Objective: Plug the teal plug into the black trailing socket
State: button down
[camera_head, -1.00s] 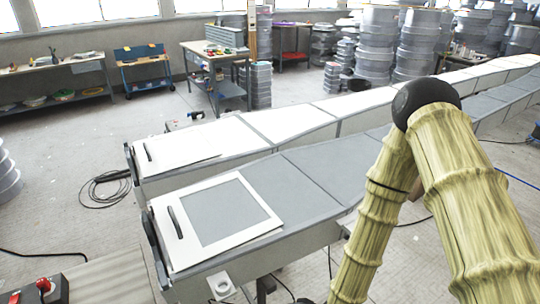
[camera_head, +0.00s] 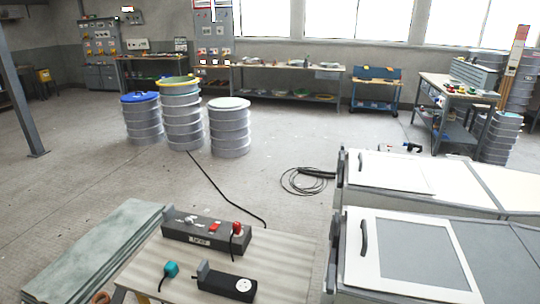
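The teal plug (camera_head: 171,269) lies near the left part of the table's front area, with a dark cable at its lower end. The black trailing socket (camera_head: 228,283) lies to its right, apart from it. It is a dark block with a round pale outlet face (camera_head: 243,285) at its right end and a grey upright piece at its left end. Nothing is seen plugged into the outlet face. My gripper is out of view in the head view.
The wooden table (camera_head: 293,250) also bears a dark switch box (camera_head: 200,232) with a red plug (camera_head: 236,229) at its right. Greenish sheets (camera_head: 95,245) lie at left. Grey mould benches (camera_head: 455,205) stand at right. A cable trails across the floor behind.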

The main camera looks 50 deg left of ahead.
aim_at(238, 288)
jog(key=u, duration=2.35)
